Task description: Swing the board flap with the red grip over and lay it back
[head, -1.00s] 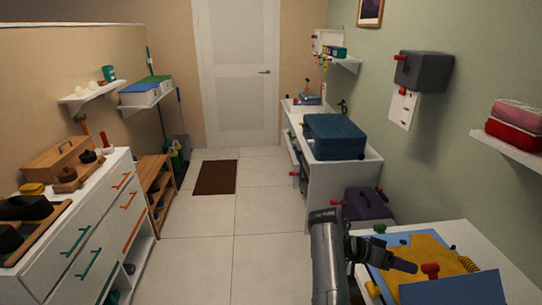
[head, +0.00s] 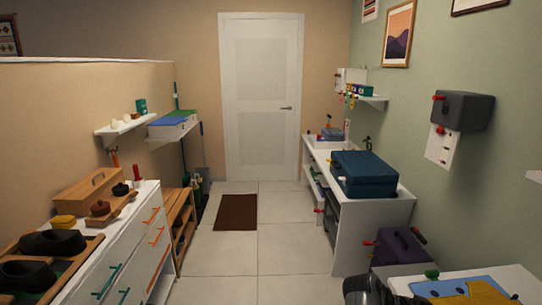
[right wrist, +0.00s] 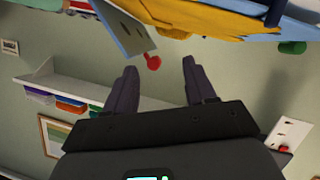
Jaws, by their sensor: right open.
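The board flap (right wrist: 124,28) shows in the right wrist view as a grey-blue panel, tilted in the picture. Its red grip (right wrist: 153,62) appears between the tips of my right gripper (right wrist: 159,67), which is open and not closed on it; I cannot tell the gap in depth. A yellow garment (right wrist: 205,20) lies beside the flap on the blue board. In the head view the board (head: 425,289) and garment (head: 482,289) are cut off at the bottom right, and the flap and red grip are out of frame. My left gripper is not in view.
A green grip (head: 431,273) is on the board's far edge; a green grip also shows in the right wrist view (right wrist: 292,47). A purple case (head: 402,249) stands beyond the table. A dark box (head: 464,110) hangs on the right wall.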

